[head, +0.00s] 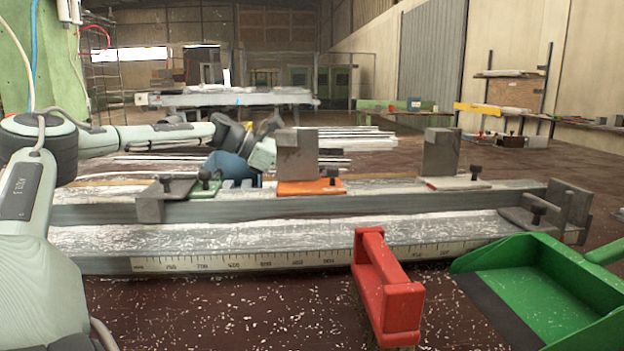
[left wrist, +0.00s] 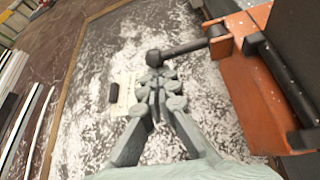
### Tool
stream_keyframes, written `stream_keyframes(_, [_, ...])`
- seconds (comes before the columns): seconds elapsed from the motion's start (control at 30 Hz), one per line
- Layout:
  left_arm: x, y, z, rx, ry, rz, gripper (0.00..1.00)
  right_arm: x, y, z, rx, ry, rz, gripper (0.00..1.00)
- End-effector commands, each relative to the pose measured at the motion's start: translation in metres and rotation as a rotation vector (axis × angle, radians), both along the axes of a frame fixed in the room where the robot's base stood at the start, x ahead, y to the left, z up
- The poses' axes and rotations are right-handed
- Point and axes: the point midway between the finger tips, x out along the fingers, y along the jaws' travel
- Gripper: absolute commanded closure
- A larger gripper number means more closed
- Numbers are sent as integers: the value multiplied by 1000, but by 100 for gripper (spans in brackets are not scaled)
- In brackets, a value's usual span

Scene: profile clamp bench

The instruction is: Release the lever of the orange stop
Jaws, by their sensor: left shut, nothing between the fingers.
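The orange stop (head: 312,187) sits on the bench in the middle of the head view, with a tall grey block (head: 296,158) on it and a small dark knob (head: 332,174) near its right end. In the left wrist view the orange stop (left wrist: 262,95) fills the right side. Its dark lever (left wrist: 185,50) sticks out to the left and ends in a round knob. My left gripper (left wrist: 157,82) is shut and empty, its fingertips close to the lever's knob; I cannot tell whether they touch. My right gripper is not in view.
A green stop (head: 205,187) is to the left and a pale stop (head: 455,183) with a grey block to the right. A red handle-shaped piece (head: 388,290) and a green dustpan (head: 545,280) are in front. White chips lie on the bench (head: 290,230).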

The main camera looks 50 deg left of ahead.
Motion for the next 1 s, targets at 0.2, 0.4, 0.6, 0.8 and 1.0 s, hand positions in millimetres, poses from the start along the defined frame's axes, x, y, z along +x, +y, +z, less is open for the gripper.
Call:
stream_keyframes(0.2, [0,0,3,24,-21,-1,100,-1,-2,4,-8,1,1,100])
stream_keyframes(0.4, [1,0,6,50,-44,0,100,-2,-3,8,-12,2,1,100])
stream_keyframes(0.6, [1,0,11,92,-82,-2,100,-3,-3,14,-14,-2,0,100])
stream_keyframes(0.8, [1,0,18,167,-142,-1,100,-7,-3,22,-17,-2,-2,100])
stream_keyframes(1.0, [1,1,25,164,-131,-1,100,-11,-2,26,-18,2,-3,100])
